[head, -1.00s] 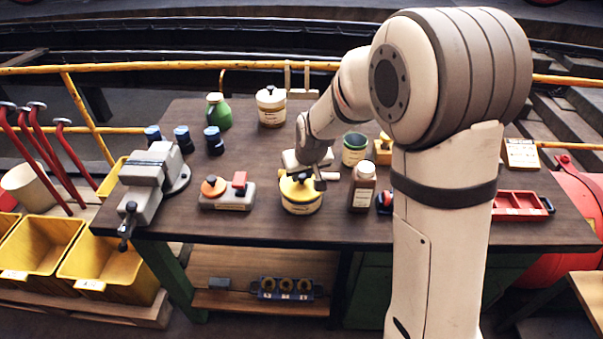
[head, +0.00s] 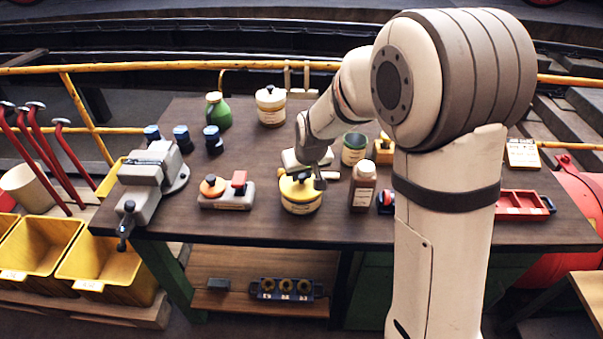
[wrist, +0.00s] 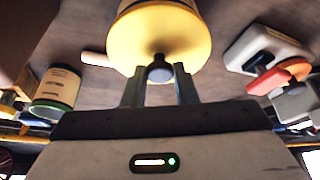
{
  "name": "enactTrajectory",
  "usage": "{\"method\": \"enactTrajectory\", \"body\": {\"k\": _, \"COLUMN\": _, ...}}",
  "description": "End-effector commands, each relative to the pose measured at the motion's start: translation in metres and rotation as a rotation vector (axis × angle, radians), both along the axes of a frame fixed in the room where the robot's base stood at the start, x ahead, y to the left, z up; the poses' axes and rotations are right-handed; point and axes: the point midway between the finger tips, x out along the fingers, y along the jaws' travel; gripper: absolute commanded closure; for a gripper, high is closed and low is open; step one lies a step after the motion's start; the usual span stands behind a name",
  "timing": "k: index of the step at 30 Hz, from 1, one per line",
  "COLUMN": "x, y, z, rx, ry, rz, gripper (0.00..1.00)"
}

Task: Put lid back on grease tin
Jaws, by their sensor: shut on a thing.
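The grease tin (head: 300,207) stands upright near the front middle of the bench, pale with a label. Its yellow lid (head: 291,188) lies on top and looks level; whether it is fully seated I cannot tell. My gripper (head: 302,178) is directly above the tin, shut on the lid's dark knob. In the wrist view the two fingers (wrist: 159,82) stand on either side of the knob (wrist: 160,70), with the yellow lid (wrist: 165,40) beyond. A little of the tin's pale side shows at the top edge there.
A green-rimmed tin (head: 354,150) and a white lidded pot (head: 271,107) stand behind.

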Motion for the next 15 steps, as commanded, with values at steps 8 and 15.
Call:
{"method": "enactTrajectory", "body": {"k": 8, "x": 0.0001, "y": 0.0001, "z": 0.0005, "rx": 0.0, "ry": 0.0, "rz": 0.0, "gripper": 0.97}}
{"method": "enactTrajectory", "body": {"k": 15, "x": 0.0, "y": 0.0002, "z": 0.0004, "rx": 0.0, "ry": 0.0, "rz": 0.0, "gripper": 0.57}}
